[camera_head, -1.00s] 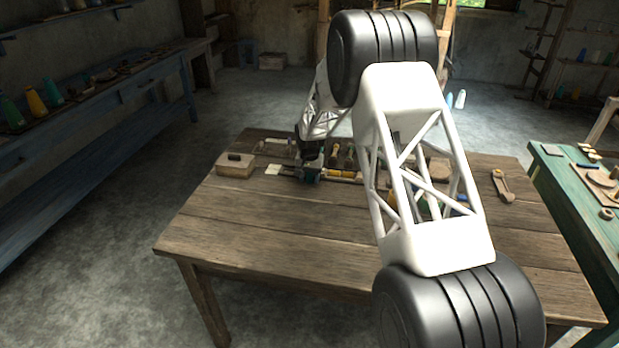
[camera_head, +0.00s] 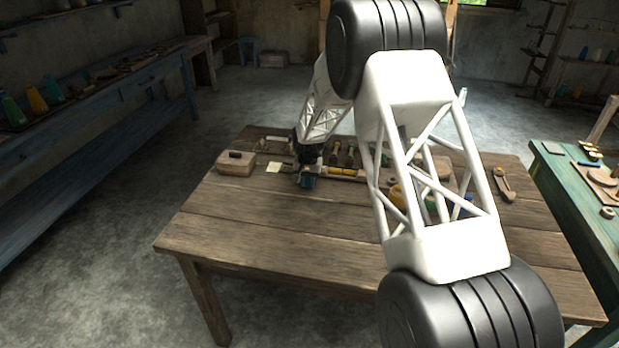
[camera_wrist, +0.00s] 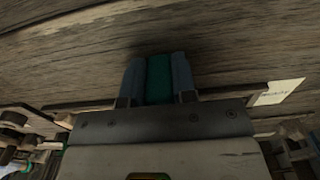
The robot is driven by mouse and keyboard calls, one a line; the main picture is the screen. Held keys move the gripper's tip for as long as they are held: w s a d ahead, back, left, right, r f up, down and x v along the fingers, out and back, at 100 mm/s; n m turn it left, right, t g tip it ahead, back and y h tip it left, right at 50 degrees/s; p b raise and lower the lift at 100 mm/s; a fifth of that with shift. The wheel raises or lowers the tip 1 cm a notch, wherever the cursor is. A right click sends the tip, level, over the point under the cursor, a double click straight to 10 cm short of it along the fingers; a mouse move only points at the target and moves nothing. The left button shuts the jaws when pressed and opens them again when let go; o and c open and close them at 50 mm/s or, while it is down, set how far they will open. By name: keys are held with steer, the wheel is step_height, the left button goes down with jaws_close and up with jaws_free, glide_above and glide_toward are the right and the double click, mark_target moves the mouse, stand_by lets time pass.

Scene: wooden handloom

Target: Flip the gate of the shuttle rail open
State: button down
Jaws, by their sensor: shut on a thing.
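My gripper (camera_wrist: 157,84) points down over the back left part of the wooden table in the wrist view. Its two blue-grey fingers are shut on a dark teal piece (camera_wrist: 158,80) between them; I cannot tell for sure that this is the gate. In the head view my gripper (camera_head: 307,181) is small and dark, at the left end of a pale rail (camera_head: 345,174) with yellow on it, which I take as the shuttle rail. The rail's left end and any hinge are hidden by my gripper and arm.
A lidded wooden box (camera_head: 236,164) stands left of my gripper. A pale card (camera_head: 273,167) lies between them and shows in the wrist view (camera_wrist: 278,92). Bottles (camera_head: 397,196) stand behind my arm. The table's front (camera_head: 280,250) is clear.

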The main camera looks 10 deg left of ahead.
steer(key=shift+s, duration=0.45)
steer(key=c, duration=0.9)
jaws_free()
steer(key=shift+r, duration=3.95)
